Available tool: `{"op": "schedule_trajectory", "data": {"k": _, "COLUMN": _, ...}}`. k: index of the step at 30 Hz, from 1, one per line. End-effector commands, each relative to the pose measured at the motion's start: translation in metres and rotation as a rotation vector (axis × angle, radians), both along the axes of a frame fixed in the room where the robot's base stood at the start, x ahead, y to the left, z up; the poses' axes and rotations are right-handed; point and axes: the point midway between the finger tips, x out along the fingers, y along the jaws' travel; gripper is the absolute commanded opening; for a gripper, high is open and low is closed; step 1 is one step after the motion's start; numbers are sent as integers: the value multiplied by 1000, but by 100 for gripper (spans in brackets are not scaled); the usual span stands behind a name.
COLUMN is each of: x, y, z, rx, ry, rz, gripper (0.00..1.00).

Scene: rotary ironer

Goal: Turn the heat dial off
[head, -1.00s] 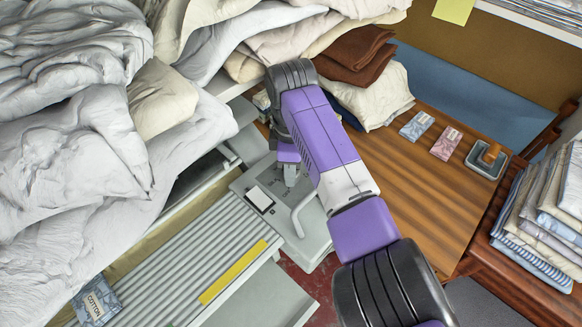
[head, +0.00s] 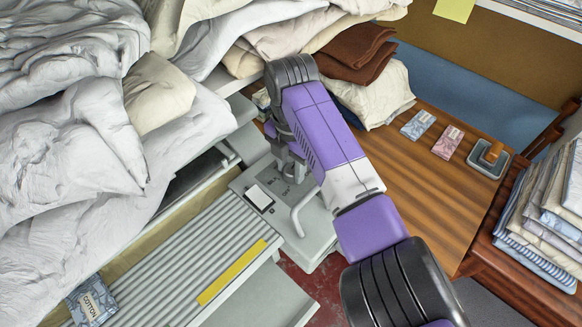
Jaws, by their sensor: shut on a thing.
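The rotary ironer's grey control panel (head: 305,240) is in the middle of the head view, at the end of the slatted bed. My gripper (head: 291,176) points down onto its top, behind and left of my purple forearm. The jaws look closed low over the panel, where the heat dial sits. The dial itself is hidden by my fingers and wrist, so its pointer and markings cannot be read.
Piled bedding (head: 70,160) crowds the left. The wooden table (head: 420,190) at right has clear room in its middle.

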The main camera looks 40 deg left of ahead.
Motion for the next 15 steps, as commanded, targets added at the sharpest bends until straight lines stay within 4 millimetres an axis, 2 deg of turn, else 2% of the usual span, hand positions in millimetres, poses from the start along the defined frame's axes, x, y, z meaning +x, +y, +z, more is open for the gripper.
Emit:
{"op": "schedule_trajectory", "data": {"k": 6, "x": 1, "y": 0, "z": 1, "rx": 1, "ry": -2, "rz": 134, "gripper": 0}}
{"op": "schedule_trajectory", "data": {"k": 15, "x": 1, "y": 0, "z": 1, "rx": 1, "ry": -2, "rz": 227, "gripper": 0}}
